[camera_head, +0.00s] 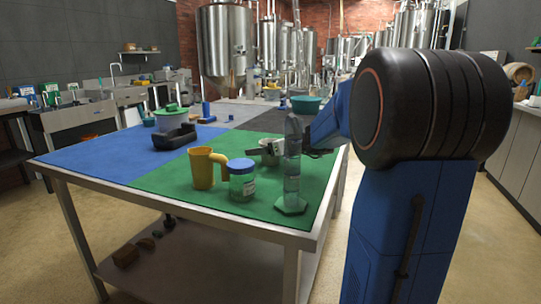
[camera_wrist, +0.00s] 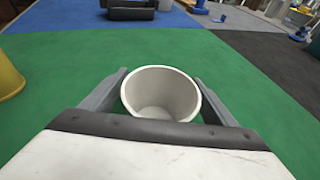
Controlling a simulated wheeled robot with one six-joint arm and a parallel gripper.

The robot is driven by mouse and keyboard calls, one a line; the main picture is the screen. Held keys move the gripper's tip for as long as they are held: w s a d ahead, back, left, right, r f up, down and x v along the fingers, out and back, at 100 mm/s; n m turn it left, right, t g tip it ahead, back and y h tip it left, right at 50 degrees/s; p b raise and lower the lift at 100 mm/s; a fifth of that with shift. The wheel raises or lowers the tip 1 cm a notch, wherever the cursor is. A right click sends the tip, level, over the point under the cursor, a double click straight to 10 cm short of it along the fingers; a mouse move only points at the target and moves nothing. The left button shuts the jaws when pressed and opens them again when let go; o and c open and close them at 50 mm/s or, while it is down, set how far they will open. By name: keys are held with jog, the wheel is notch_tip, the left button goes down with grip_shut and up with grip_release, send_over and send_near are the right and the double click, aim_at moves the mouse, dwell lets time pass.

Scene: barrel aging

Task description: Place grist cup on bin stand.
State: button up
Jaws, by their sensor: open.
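A whitish round cup (camera_wrist: 160,92), which I take to be the grist cup, stands upright and empty on the green mat in the wrist view. My gripper (camera_wrist: 159,76) is open, with one finger on each side of the cup; whether they touch it is unclear. In the head view my gripper (camera_head: 268,149) is low over the green mat, partly behind a clear cylinder, and the cup is hard to make out there. No thing is clearly recognisable as the bin stand. A black tray (camera_head: 175,139) sits on the blue mat.
A yellow pitcher (camera_head: 204,170), a lidded clear jar (camera_head: 242,183) and a tall clear cylinder on a green base (camera_head: 291,175) stand near the table's front. A teal bowl (camera_head: 306,104) is farther back. The blue mat (camera_head: 105,160) has free room at the front left.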

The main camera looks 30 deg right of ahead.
jog(key=c, duration=1.2)
notch_tip(320, 180, up, 10)
